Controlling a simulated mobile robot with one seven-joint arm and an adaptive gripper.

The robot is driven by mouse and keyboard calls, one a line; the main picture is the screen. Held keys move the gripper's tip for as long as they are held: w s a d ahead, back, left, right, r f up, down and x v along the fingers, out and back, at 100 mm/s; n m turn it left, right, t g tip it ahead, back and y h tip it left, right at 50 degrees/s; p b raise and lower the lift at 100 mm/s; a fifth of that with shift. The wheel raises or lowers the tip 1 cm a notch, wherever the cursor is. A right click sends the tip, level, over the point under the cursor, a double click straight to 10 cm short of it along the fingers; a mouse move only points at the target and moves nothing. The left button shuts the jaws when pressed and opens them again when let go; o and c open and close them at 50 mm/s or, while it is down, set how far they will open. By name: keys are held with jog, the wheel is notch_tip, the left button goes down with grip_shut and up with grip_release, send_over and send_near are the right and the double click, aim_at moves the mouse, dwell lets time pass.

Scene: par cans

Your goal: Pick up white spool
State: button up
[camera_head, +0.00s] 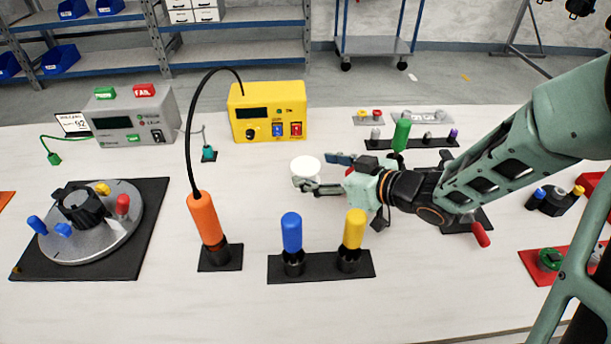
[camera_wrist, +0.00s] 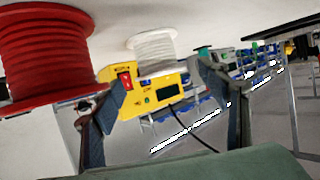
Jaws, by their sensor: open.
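The white spool (camera_head: 305,165) stands on the pale table, in front of the yellow box and left of the table's middle line of fixtures. My gripper (camera_head: 311,171) is open and reaches in from the right, its fingertips close beside the spool. In the wrist view, the white spool (camera_wrist: 152,48) shows between and beyond the two fingertips (camera_wrist: 163,70). I cannot tell whether the fingers touch it. The gripper hides part of the spool's lower side in the head view.
A large red spool (camera_wrist: 45,50) is close to one finger in the wrist view. The yellow box (camera_head: 266,112) stands behind the white spool. An orange handle (camera_head: 204,218) and a stand with blue and yellow handles (camera_head: 320,266) are in front. Bare table lies between.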

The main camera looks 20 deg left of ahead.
aim_at(307, 167)
jog(key=x, duration=0.2)
jog(key=shift+w+a+f, duration=0.15)
jog(key=shift+a, duration=0.2)
jog(key=shift+c, duration=0.5)
jog(key=c, duration=1.2)
